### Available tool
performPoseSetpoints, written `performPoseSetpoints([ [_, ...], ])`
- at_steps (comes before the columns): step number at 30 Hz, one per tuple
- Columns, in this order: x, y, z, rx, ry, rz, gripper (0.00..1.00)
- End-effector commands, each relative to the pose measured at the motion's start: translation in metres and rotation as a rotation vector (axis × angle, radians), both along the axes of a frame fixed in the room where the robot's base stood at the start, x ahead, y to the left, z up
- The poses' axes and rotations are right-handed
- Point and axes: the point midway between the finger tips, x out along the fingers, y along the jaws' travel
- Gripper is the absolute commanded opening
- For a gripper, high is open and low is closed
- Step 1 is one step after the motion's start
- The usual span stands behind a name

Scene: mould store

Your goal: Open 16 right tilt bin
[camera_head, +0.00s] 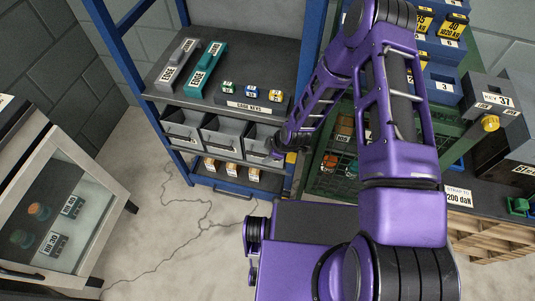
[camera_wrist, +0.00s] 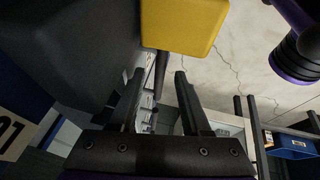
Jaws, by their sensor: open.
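The grey right tilt bin (camera_head: 254,137) is the last of three in a row under the shelf of the blue rack. My gripper (camera_head: 274,148) is at its right front side and covers part of it. Whether they touch cannot be told. In the wrist view my gripper (camera_wrist: 159,80) is open, its two dark fingers apart. A thin dark bar (camera_wrist: 160,72) shows between the fingertips; what it belongs to is unclear. A large dark grey surface (camera_wrist: 85,45) fills the upper left, close to the left finger. No "16" label is readable.
A yellow block (camera_wrist: 190,22) is close beyond the fingertips. The middle bin (camera_head: 222,135) and left bin (camera_head: 183,127) are alongside. Small packs stand on the lower shelf below. A green rack (camera_head: 320,180) is close on the right; a glass-fronted cabinet (camera_head: 65,200) stands left. Cracked floor between is clear.

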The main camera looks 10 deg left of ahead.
Motion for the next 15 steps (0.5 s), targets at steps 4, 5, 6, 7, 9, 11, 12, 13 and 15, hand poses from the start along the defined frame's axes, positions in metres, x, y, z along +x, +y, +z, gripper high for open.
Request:
performPoseSetpoints([
  [4,0.001,0.0022,-0.0059,0.0,0.001,0.001,0.47],
  [5,0.0011,0.0023,-0.0061,0.0,0.001,0.001,0.47],
  [6,0.0013,0.0024,-0.0063,0.0,0.0,0.001,0.47],
  [7,0.0014,0.0024,-0.0061,0.0,0.0,0.001,0.47],
  [9,0.0013,0.0024,-0.006,0.0,0.0,0.001,0.47],
  [11,0.0013,0.0023,-0.0059,0.0,0.0,0.001,0.47],
  [12,0.0013,0.0023,-0.0059,0.0,0.0,0.001,0.42],
  [13,0.0013,0.0023,-0.0059,0.0,0.0,0.001,0.36],
  [15,0.0013,0.0023,-0.0058,0.0,0.0,0.0,0.24],
])
